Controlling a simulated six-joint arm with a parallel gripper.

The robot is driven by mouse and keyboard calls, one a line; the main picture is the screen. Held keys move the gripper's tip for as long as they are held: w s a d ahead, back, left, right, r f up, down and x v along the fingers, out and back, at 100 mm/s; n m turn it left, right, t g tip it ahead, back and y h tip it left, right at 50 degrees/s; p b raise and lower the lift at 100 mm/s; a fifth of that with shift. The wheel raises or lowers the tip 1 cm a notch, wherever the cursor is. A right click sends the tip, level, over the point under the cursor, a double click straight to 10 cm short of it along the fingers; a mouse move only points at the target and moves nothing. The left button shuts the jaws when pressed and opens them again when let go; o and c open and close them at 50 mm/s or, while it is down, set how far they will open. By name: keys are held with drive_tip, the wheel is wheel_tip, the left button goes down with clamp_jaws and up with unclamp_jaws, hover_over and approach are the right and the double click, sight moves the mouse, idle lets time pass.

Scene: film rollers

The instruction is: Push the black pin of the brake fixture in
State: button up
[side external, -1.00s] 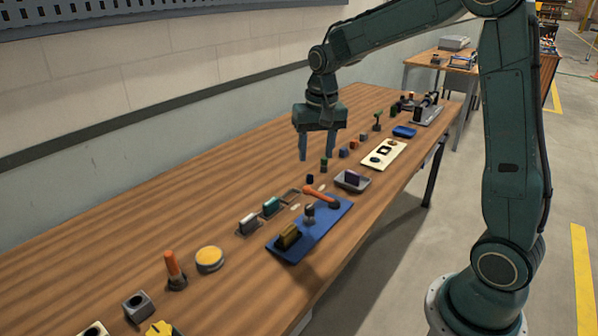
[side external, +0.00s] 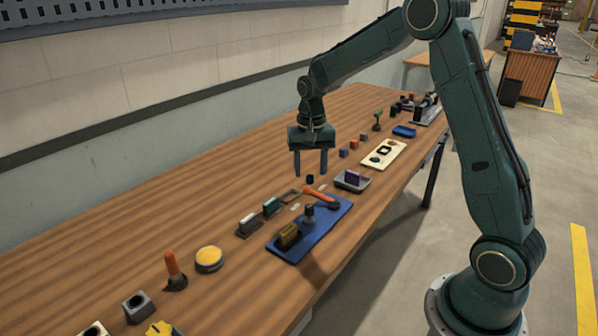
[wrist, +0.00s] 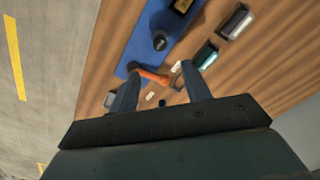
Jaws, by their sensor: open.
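The brake fixture is a blue plate (side external: 322,233) with an orange lever (side external: 318,195), a dark upright pin (side external: 309,212) and an olive-gold block (side external: 288,235). In the wrist view the blue plate (wrist: 140,45) lies beyond the fingertips, with the dark round pin (wrist: 159,40) on it and the orange lever (wrist: 150,75) between pin and fingers. How far the pin stands out is too small to tell. My gripper (side external: 310,174) is open, empty and pointing down, above the table behind the fixture. Its two fingers (wrist: 161,72) also show in the wrist view.
A white block (side external: 249,223) and a teal block (side external: 271,206) lie left of the fixture. A yellow button (side external: 209,259) is nearer. The table's wall side is clear.

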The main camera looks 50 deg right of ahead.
sight(309, 206)
wheel_tip(309, 206, down, 12)
drive_tip(key=shift+f, duration=0.1)
idle(0.5)
clamp_jaws()
